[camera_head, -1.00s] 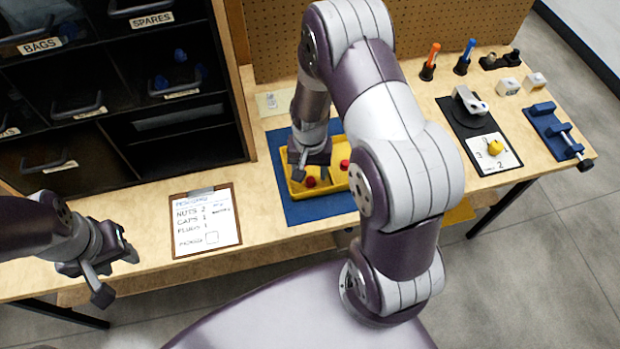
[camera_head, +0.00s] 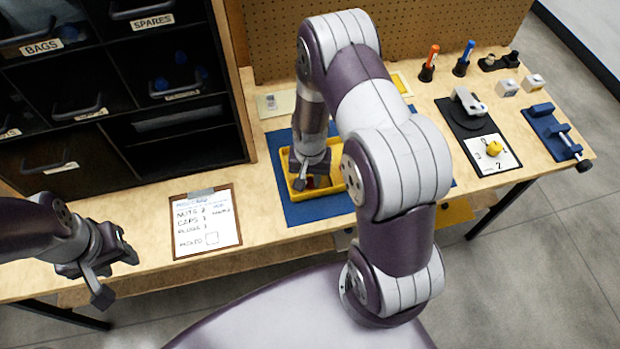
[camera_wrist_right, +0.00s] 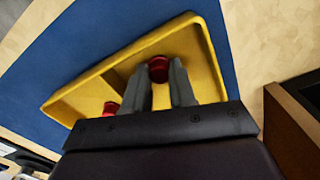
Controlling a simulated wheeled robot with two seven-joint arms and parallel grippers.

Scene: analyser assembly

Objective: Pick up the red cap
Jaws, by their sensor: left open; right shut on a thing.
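A red cap (camera_wrist_right: 158,68) is between the fingertips of my right gripper (camera_wrist_right: 160,78) in the right wrist view, and the fingers are shut on it. In the head view my right gripper (camera_head: 308,176) reaches down into the yellow tray (camera_head: 296,195); the cap is mostly hidden there. A second red cap (camera_wrist_right: 111,108) lies in the tray, partly behind a finger in the right wrist view. The tray also shows in that view (camera_wrist_right: 75,101). My left gripper (camera_head: 112,272) is open and empty near the front left edge of the table.
The tray sits on a blue mat (camera_head: 310,212). A clipboard (camera_head: 205,222) lies left of it. A black shelf unit (camera_head: 130,155) stands at the back left.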

